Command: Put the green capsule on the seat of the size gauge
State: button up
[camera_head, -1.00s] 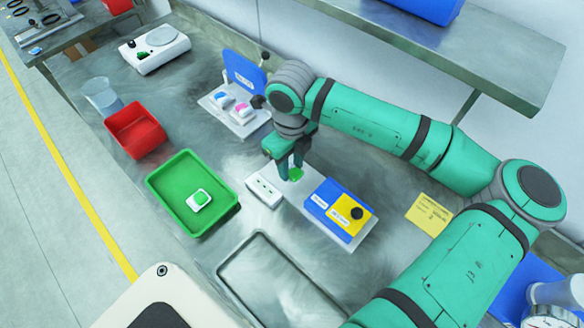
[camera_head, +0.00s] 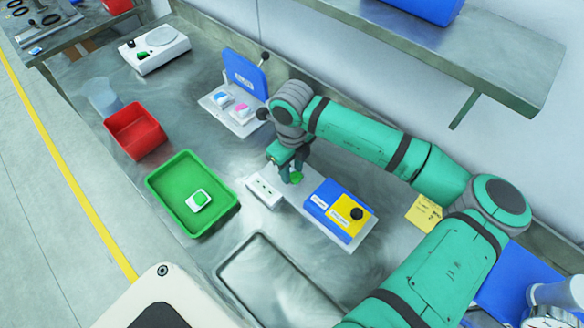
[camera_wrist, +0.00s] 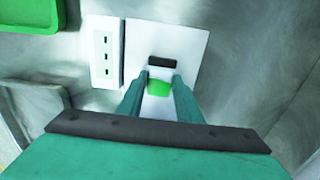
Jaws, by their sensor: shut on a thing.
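The green capsule (camera_head: 297,178) is between my fingertips in the head view. My gripper (camera_head: 291,173) is shut on it and points down over the white plate of what looks like the size gauge (camera_head: 325,229). In the wrist view the capsule (camera_wrist: 160,87) shows as a green shape between the two fingers, just below a dark slot or block (camera_wrist: 162,63) on the white plate (camera_wrist: 185,35). I cannot tell whether the capsule touches the plate. The seat itself is not clearly visible.
A blue and yellow box (camera_head: 325,198) stands on the plate right of my gripper. A white slotted block (camera_head: 263,191) is at its left. A green tray (camera_head: 165,190) holds a white and green piece. A red bin (camera_head: 137,131) and a white stand (camera_head: 228,112) are farther back.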

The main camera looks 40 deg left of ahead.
aim_at(292, 173)
jog(key=o, duration=1.1)
jog(key=shift+r, duration=3.9)
